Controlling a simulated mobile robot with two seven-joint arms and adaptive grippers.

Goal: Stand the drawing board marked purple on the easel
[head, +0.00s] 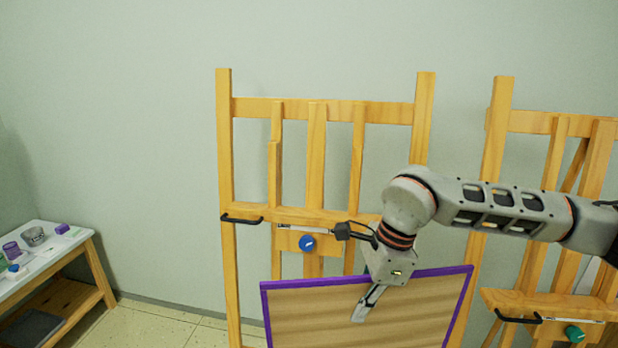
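The drawing board (320,318) has a purple rim and a brown face, and it is tilted slightly in the picture. Its lower part is cut off by the bottom edge. My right gripper (368,300) reaches down over its top edge, with one finger against the brown face; the other finger is hidden behind the board. The gripper appears shut on the board. A wooden easel (225,150) with a blue knob stands behind it against the wall. The board hangs in front of the easel, with its top edge below the easel's ledge (290,215). My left gripper is not in view.
A second wooden easel (498,130) with a green knob stands close by at the right. At the left, a low table (75,238) holds a glass bowl (36,236) and small purple, green and blue items. Bare floor (150,325) lies between table and easel.

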